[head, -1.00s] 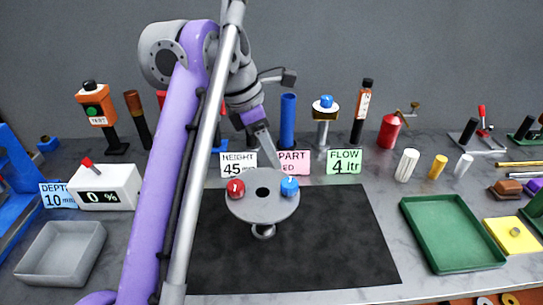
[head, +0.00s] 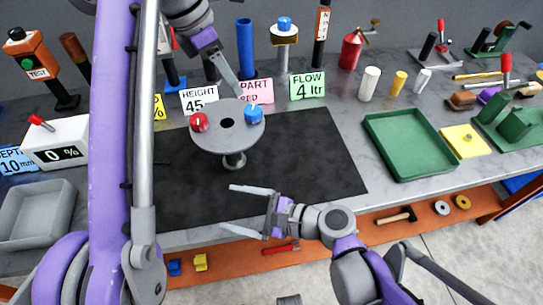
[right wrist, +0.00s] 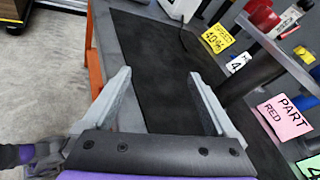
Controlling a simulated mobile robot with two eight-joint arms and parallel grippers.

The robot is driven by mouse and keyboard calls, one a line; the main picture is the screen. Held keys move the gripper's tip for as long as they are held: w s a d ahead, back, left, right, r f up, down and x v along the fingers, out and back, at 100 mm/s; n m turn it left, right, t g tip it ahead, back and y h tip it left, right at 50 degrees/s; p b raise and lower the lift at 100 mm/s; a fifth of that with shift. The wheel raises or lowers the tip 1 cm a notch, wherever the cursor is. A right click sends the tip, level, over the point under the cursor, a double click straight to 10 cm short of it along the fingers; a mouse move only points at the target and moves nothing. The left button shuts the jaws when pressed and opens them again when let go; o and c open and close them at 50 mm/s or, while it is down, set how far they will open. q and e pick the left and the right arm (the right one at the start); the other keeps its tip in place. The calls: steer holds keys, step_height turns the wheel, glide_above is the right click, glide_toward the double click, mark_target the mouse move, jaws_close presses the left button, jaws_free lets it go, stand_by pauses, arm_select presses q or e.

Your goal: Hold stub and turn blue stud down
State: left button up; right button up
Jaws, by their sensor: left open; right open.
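A grey round disc (head: 212,138) with a central hole stands above the black mat. A red stud (head: 199,122) is on its left and a blue stud (head: 254,113) on its right. A short grey stub (head: 234,160) shows below the disc's near edge. My left gripper (head: 238,94) is open at the disc's far edge; whether it touches is unclear. My right gripper (head: 236,209) is open and empty, in front of and below the disc over the mat's front part. In the right wrist view its fingers (right wrist: 160,88) are apart, with the red stud (right wrist: 263,16) at upper right.
The black mat (head: 310,175) is mostly clear. A green tray (head: 372,128) lies right of it and a grey tray (head: 70,205) left. Signs, including a pink card (head: 257,92), stand behind the disc. An orange shelf (head: 330,234) with tools runs below the table edge.

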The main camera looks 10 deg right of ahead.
mark_target(231, 145)
steer(key=w+d+r+m+t, duration=0.45)
steer(key=w+d+m, duration=0.25)
steer(key=w+d, duration=0.2)
steer(key=shift+t, duration=0.25)
steer(key=x, duration=1)
steer(key=shift+w+f, duration=0.1)
steer(key=shift+w, duration=0.05)
jaws_close()
